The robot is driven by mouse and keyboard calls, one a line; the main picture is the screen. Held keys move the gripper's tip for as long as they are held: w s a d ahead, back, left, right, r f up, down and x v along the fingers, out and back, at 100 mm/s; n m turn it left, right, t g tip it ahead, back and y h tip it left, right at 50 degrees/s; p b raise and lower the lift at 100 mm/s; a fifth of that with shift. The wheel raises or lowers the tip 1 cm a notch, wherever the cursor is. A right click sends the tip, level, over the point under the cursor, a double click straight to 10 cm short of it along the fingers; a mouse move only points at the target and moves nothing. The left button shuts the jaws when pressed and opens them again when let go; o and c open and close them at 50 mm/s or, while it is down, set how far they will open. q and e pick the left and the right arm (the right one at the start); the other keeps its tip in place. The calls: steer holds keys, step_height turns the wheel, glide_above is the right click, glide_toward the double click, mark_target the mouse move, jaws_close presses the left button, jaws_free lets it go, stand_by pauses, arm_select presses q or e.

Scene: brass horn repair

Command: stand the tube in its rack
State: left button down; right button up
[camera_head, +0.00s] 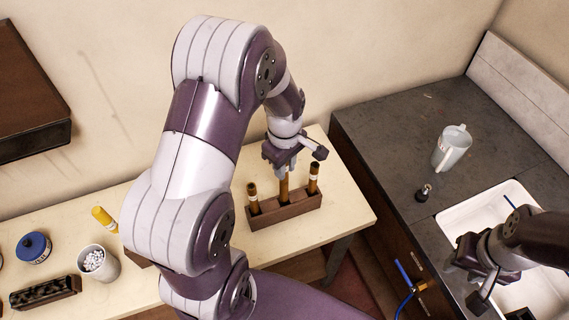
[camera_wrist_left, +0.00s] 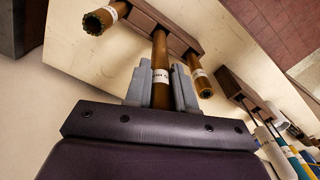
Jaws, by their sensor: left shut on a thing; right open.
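The brown tube (camera_head: 284,187) stands upright at the middle of the wooden rack (camera_head: 288,212), between two other brown tubes with white labels. My left gripper (camera_head: 285,168) is above the rack and shut on this tube near its upper part. In the left wrist view the tube (camera_wrist_left: 160,60) runs between the two grey fingers (camera_wrist_left: 160,85), with its white label between them. Its lower end meets the rack (camera_wrist_left: 165,22); how deep it sits inside is hidden. My right gripper (camera_head: 474,276) is open and empty at the lower right, by the sink.
The rack's other tubes stand close on the left (camera_head: 253,197) and right (camera_head: 313,178). A cup of white pieces (camera_head: 98,262), a blue-lidded jar (camera_head: 33,247) and a yellow-topped item (camera_head: 103,218) are at left. A pitcher (camera_head: 452,148) stands on the dark counter beside the white sink (camera_head: 472,209).

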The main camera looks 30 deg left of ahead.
arm_select(q)
steer(key=shift+f+b, duration=2.6)
steer(key=shift+f, duration=1.4)
steer(key=c, duration=0.9)
jaws_free()
steer(key=shift+o, duration=0.2)
step_height(320, 180, up, 13)
steer(key=b, duration=0.2)
glide_above(285, 184)
steer(key=shift+w+a+f, duration=0.15)
steer(key=shift+w+a, duration=0.1)
steer(key=shift+w, duration=0.15)
